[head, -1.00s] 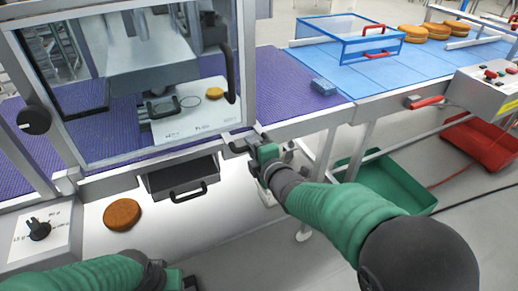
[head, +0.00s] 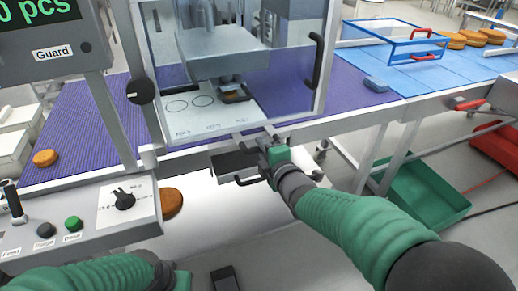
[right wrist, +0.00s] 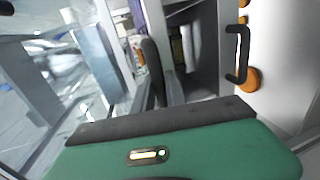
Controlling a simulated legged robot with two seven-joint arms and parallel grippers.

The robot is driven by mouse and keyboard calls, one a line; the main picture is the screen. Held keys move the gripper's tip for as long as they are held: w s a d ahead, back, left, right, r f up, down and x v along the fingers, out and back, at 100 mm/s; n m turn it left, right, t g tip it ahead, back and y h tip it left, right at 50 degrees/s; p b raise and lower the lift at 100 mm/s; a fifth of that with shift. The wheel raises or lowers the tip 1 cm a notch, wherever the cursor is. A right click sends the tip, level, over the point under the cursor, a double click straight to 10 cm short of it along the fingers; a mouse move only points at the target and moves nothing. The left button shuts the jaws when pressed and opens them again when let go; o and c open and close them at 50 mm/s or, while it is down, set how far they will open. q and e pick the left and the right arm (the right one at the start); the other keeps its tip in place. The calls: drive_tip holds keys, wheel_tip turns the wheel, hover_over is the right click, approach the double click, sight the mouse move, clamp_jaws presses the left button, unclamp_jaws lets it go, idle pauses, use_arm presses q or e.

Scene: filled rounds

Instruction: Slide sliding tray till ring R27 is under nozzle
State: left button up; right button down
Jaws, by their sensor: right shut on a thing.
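The sliding tray (head: 190,128) is a white plate inside the guarded machine, with printed rings and labels too small to read. Two empty rings show on its left and middle. My right gripper (head: 266,152) is shut on the tray's grip at the front edge, just outside the guard. Its dark fingers (right wrist: 158,85) show in the right wrist view, their contact partly hidden. My left gripper (head: 225,280) shows only partly at the bottom edge.
A black drawer (head: 235,163) with a handle sits below, close behind my right gripper. A control panel (head: 85,225) stands left, a round (head: 172,203) beside it. A blue block (head: 376,84) lies on the belt at right. A green bin (head: 425,190) stands on the floor.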

drive_tip(key=shift+s+a+f, duration=0.1)
drive_tip(key=shift+s+f, duration=0.05)
drive_tip(key=shift+f, duration=0.3)
drive_tip(key=c, duration=1.4)
unclamp_jaws()
drive_tip(key=shift+r, duration=0.1)
drive_tip(key=shift+a+r, duration=0.1)
drive_tip(key=shift+r, duration=0.15)
drive_tip(key=v, duration=1.6)
drive_tip(key=shift+s, duration=0.3)
